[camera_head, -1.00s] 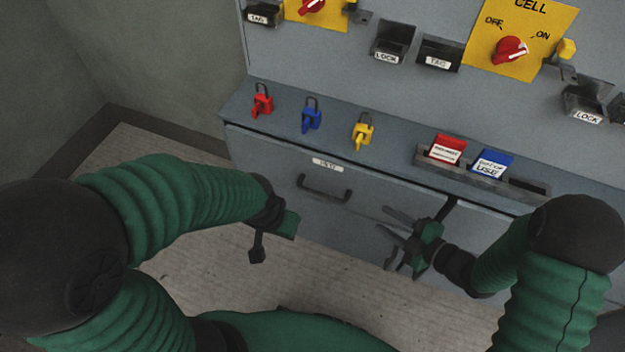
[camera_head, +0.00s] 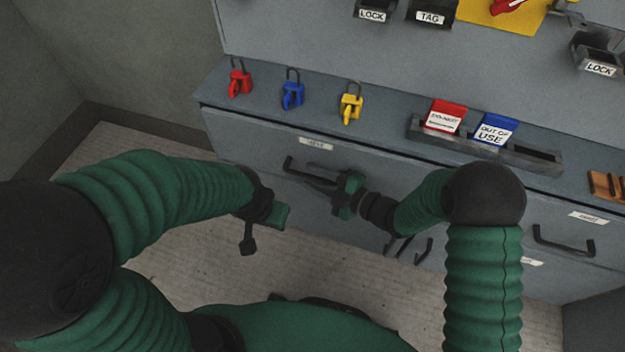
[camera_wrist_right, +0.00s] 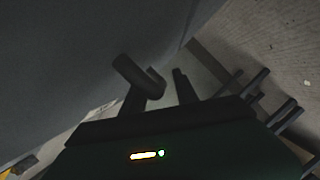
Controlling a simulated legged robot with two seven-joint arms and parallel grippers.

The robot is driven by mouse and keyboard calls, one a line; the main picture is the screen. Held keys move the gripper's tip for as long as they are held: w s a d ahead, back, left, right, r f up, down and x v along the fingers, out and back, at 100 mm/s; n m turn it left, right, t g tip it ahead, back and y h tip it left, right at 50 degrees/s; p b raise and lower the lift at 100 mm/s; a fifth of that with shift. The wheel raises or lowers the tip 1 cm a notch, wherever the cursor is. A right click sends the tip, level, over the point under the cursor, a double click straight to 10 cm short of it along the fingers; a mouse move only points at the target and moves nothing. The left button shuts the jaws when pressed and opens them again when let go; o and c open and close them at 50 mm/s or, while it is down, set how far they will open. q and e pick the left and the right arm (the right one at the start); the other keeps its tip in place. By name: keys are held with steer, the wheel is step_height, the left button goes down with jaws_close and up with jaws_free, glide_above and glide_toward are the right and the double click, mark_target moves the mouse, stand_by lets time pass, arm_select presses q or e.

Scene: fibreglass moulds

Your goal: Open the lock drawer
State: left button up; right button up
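The lock drawer (camera_head: 250,150) is the upper left drawer of the grey cabinet, with a small white label (camera_head: 316,144) too blurred to read surely. It looks shut. Its dark bar handle (camera_head: 291,166) is partly hidden by my right gripper (camera_head: 318,183). The right fingers point left at the handle, very close to it. In the right wrist view the right gripper (camera_wrist_right: 160,88) shows two dark fingers apart, near the grey drawer front; whether they touch the handle is unclear.
Red (camera_head: 239,80), blue (camera_head: 292,93) and yellow (camera_head: 350,105) padlocks stand on the ledge above. A tag rack (camera_head: 485,145) sits further right. Another drawer handle (camera_head: 563,242) is at the right. Floor is free before the cabinet.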

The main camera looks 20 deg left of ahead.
steer(key=shift+w+a, duration=0.1)
steer(key=shift+a, duration=0.3)
steer(key=shift+a, duration=0.1)
steer(key=shift+c, duration=0.4)
steer(key=c, duration=0.7)
jaws_close()
steer(key=shift+d+f, duration=0.2)
